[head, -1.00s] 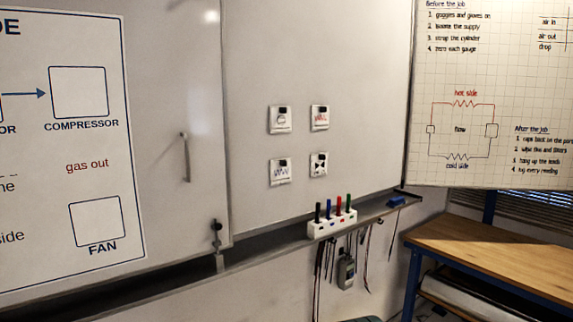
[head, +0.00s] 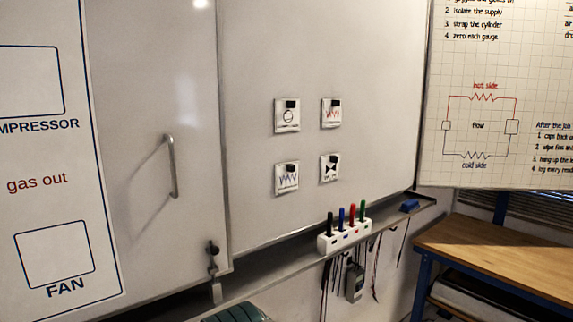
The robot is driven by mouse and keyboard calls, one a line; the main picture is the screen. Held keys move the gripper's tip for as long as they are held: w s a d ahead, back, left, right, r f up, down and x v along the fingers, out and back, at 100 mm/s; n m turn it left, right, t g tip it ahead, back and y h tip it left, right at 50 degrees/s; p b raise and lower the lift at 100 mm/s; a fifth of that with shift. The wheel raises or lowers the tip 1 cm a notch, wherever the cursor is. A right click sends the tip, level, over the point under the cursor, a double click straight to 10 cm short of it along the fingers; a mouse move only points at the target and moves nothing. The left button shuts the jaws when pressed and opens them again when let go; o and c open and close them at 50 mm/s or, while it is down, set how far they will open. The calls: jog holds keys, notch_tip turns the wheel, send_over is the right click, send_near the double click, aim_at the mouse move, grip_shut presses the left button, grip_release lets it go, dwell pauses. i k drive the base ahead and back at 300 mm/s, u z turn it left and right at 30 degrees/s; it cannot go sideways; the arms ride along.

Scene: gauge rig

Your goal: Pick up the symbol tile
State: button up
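Several small square white tiles with printed symbols are stuck on the whiteboard in a two-by-two group, each with a black piece at its top. The upper left tile (head: 286,118) bears a circle-like sign. The upper right tile (head: 331,115) bears a red zigzag. The lower left tile (head: 286,180) bears a blue zigzag. The lower right tile (head: 329,169) bears a black bow-tie shape. I cannot tell from the pictures which one the task means. My gripper is not in view.
A sliding panel with a handle (head: 171,166) and a diagram covers the left. A ledge (head: 262,281) runs below, with a white marker holder (head: 344,237) and a blue eraser (head: 409,205). Cables and a handheld meter (head: 354,283) hang beneath. A wooden bench (head: 500,255) stands right.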

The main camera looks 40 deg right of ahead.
aim_at(331, 164)
jog(key=z, duration=0.3)
jog(key=i, duration=0.6)
jog(key=z, duration=0.6)
